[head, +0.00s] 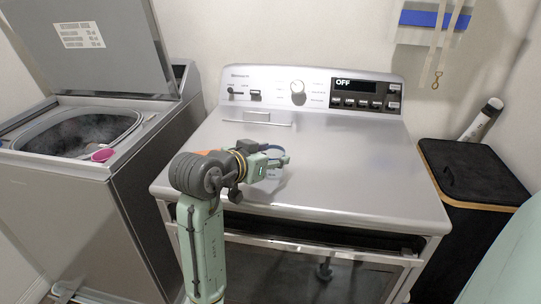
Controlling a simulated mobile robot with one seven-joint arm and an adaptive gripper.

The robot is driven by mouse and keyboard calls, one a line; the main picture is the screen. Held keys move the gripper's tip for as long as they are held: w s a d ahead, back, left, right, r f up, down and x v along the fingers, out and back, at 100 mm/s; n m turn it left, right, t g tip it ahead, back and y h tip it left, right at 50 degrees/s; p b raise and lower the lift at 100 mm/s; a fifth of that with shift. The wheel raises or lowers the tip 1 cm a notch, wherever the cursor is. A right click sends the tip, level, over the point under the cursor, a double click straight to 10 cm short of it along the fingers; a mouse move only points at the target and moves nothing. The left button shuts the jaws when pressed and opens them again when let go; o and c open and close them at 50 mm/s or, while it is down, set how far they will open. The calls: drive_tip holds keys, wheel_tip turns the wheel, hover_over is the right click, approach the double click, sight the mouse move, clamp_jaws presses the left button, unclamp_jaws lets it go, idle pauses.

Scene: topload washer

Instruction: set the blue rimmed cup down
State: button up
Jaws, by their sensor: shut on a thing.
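My arm reaches over the top of the front dryer, and my gripper (280,161) is low above its right-of-arm surface. My gripper is shut on the blue rimmed cup (271,147); a dark blue curved edge shows behind the fingers. The gripper and wrist hide most of the cup. I cannot tell whether its base touches the grey dryer top (350,175).
An orange thing (206,152) is partly hidden behind my arm. The dryer's control panel (310,90) stands at the back. At left, a topload washer (70,180) has its lid up and a pink thing (102,155) on its rim. A black hamper (465,172) stands right.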

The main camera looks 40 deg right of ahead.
drive_tip(key=shift+f, duration=0.1)
drive_tip(key=shift+f, duration=0.15)
drive_tip(key=o, duration=1.1)
drive_tip(key=shift+o, duration=0.2)
drive_tip(key=shift+r, duration=0.35)
drive_tip(key=b+v, duration=0.2)
drive_tip(key=v, duration=1)
